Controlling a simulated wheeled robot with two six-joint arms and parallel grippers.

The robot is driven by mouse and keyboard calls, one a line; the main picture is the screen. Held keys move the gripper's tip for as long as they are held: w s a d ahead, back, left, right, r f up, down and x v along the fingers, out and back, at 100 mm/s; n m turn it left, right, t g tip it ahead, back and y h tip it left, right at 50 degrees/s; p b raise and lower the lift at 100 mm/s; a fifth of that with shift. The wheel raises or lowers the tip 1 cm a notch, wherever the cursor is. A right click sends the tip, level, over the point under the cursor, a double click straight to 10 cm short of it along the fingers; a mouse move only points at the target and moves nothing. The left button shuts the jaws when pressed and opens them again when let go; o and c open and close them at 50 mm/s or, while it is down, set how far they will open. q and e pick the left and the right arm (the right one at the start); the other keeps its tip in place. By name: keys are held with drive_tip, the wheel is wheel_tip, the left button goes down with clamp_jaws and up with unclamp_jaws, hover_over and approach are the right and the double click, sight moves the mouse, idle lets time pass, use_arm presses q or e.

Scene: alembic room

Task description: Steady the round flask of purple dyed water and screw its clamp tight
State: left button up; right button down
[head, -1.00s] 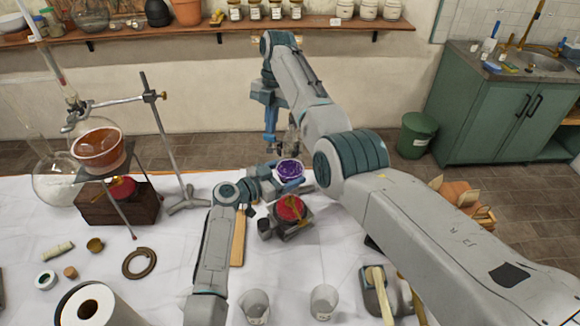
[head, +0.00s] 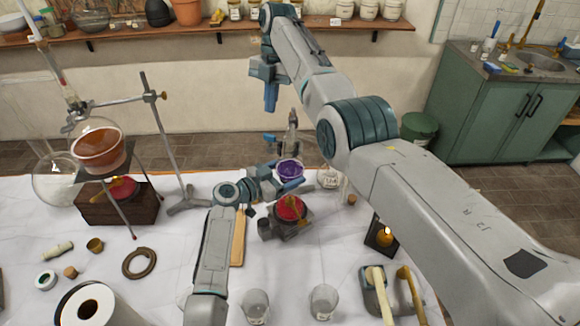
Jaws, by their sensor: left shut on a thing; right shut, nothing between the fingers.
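The round flask of purple dyed water (head: 290,170) is in the middle of the head view, just above a red-topped burner or heater (head: 290,208). My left gripper (head: 287,186) is shut on the flask at its near side. A grey metal stand top (head: 293,122) rises behind the flask. A small blue piece (head: 269,138) beside it may belong to the clamp; the clamp's screw is too small to make out. My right gripper (head: 271,98) is shut and empty, pointing down behind and above the flask, apart from the stand.
A tripod with a flask of orange liquid (head: 100,148) and a tall stand (head: 162,130) are at left. Two glass beakers (head: 324,300) stand in front. A small lamp (head: 381,236) and a glass vessel (head: 328,178) are right of the flask. A shelf (head: 150,35) runs behind.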

drive_tip(key=shift+r, duration=0.2)
drive_tip(key=w+x, duration=0.1)
drive_tip(key=x, duration=0.5)
drive_tip(key=shift+w+d+f, duration=0.2)
drive_tip(key=shift+w+d, duration=0.1)
drive_tip(key=shift+d, duration=0.05)
idle(0.3)
drive_tip(key=shift+s+a, duration=0.1)
drive_tip(key=shift+s, duration=0.45)
idle(0.7)
idle(0.5)
drive_tip(key=shift+w, duration=0.35)
drive_tip(key=s+v, duration=0.1)
drive_tip(key=v, duration=0.4)
drive_tip(key=shift+a+r, duration=0.2)
drive_tip(key=shift+r, duration=0.4)
